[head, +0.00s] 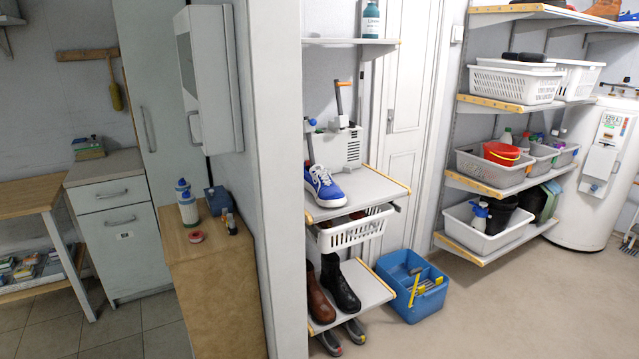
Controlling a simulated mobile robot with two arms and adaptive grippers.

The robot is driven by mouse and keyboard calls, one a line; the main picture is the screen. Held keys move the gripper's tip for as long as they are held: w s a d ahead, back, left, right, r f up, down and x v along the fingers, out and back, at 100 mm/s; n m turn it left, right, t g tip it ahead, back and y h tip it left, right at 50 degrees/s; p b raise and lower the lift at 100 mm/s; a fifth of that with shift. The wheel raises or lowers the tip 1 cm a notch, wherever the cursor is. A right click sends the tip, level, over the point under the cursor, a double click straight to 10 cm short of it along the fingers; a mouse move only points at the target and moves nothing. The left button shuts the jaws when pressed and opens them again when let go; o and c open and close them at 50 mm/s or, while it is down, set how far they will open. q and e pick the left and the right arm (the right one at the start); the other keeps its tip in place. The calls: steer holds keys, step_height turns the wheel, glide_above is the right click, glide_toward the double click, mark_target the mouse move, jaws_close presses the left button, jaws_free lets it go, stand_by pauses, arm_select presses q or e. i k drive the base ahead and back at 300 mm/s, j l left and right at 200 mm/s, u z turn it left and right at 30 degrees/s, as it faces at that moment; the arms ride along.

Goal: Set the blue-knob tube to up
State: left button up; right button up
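A white vented box (345,150) stands on the upper wooden-edged shelf against the wall, with tubes at it. One tube carries an orange knob (343,84) and stands upright above the box. A grey tube with a blue knob (309,121) is at the box's left side, lower than the orange one. It looks close to upright with a slight tilt, and its lower end is hidden behind a blue sneaker (324,185). I cannot tell how it joins the box. Neither of my grippers is in view.
Below are a white basket (352,232), dark boots (340,285) and a blue caddy (414,290) on the floor. A wall end (284,180) and wooden-topped cabinet (205,262) stand left of the shelves. Floor is clear at the right front (510,315).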

mark_target(313, 122)
steer(key=i+j, duration=0.1)
steer(key=i, duration=0.25)
steer(key=i+l, duration=0.15)
steer(key=i, duration=0.4)
steer(key=i+l, duration=0.15)
steer(key=i, duration=0.35)
